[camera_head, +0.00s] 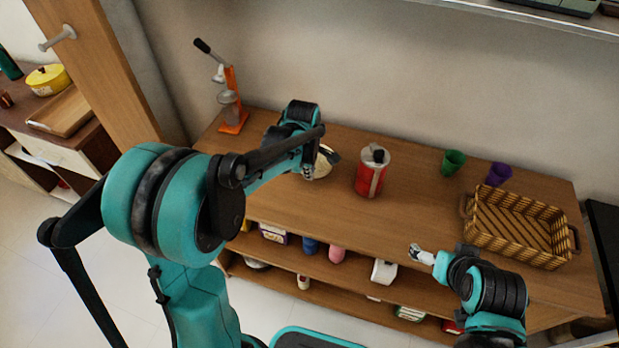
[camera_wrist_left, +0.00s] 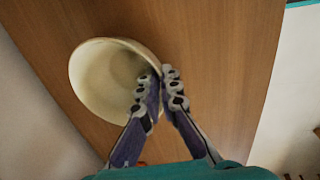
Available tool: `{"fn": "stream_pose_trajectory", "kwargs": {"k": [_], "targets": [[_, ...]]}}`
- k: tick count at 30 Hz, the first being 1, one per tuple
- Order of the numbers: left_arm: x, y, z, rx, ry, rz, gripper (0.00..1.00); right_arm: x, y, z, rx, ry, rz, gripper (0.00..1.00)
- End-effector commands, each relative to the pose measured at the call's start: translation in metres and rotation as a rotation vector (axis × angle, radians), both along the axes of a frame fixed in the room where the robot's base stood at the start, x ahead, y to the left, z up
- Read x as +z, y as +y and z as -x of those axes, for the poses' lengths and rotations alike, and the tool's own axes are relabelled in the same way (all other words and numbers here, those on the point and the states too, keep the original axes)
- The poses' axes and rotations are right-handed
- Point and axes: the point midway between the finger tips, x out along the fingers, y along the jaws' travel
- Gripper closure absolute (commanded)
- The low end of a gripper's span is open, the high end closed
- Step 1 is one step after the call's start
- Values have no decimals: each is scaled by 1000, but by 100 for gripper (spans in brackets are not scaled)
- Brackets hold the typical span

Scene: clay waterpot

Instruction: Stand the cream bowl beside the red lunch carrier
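The cream bowl (camera_head: 322,166) is on the left-middle part of the table in the head view, partly hidden by my left arm. In the left wrist view the bowl (camera_wrist_left: 100,82) shows its open inside. My left gripper (camera_wrist_left: 162,80) has one finger inside the bowl and one outside, closed on its rim. I cannot tell whether the bowl touches the table. The red lunch carrier (camera_head: 369,178), with a grey handle and dark top, stands upright just right of the bowl, apart from it. My right gripper (camera_head: 421,254) is over the table's front edge, away from both; its finger opening is unclear.
An orange juicer (camera_head: 232,112) stands at the table's left end. A green cup (camera_head: 453,162), a purple cup (camera_head: 498,174) and a wicker basket (camera_head: 515,230) are on the right. The wooden table (camera_head: 320,218) is clear in front of the carrier. A shelf below holds several items.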

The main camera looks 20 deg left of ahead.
Motion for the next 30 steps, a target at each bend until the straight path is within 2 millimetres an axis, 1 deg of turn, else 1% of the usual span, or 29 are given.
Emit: {"fn": "stream_pose_trajectory", "kwargs": {"k": [1, 3, 10, 14, 15, 17, 18, 26, 30], "targets": [[-12, 0, 0, 0, 0, 0, 100, -7, 0, 0, 0, 0, 0, 9], [-20, 0, 0, 0, 0, 0, 100, -10, 0, 0, 0, 0, 0, 9], [-20, 0, 0, 1, 0, 0, 100, -8, 0, 0, 0, 0, 0, 9], [-23, 0, 0, 1, 0, 0, 100, -11, 0, 0, 0, 0, 0, 9], [-24, 0, 0, 1, 0, 0, 95, -11, 0, 0, 0, 0, 0, 9], [-23, 0, 0, 1, 0, 0, 79, -11, 0, 0, 0, 0, 0, 9], [-23, 0, 0, 1, 0, 0, 74, -11, 0, 0, 0, 0, 0, 9], [-22, 0, 0, 1, 0, 0, 74, -10, 0, 0, 0, 0, 0, 9], [-13, 0, 1, 1, 0, 0, 74, -5, 0, 0, 0, 0, 0, 9]]}}
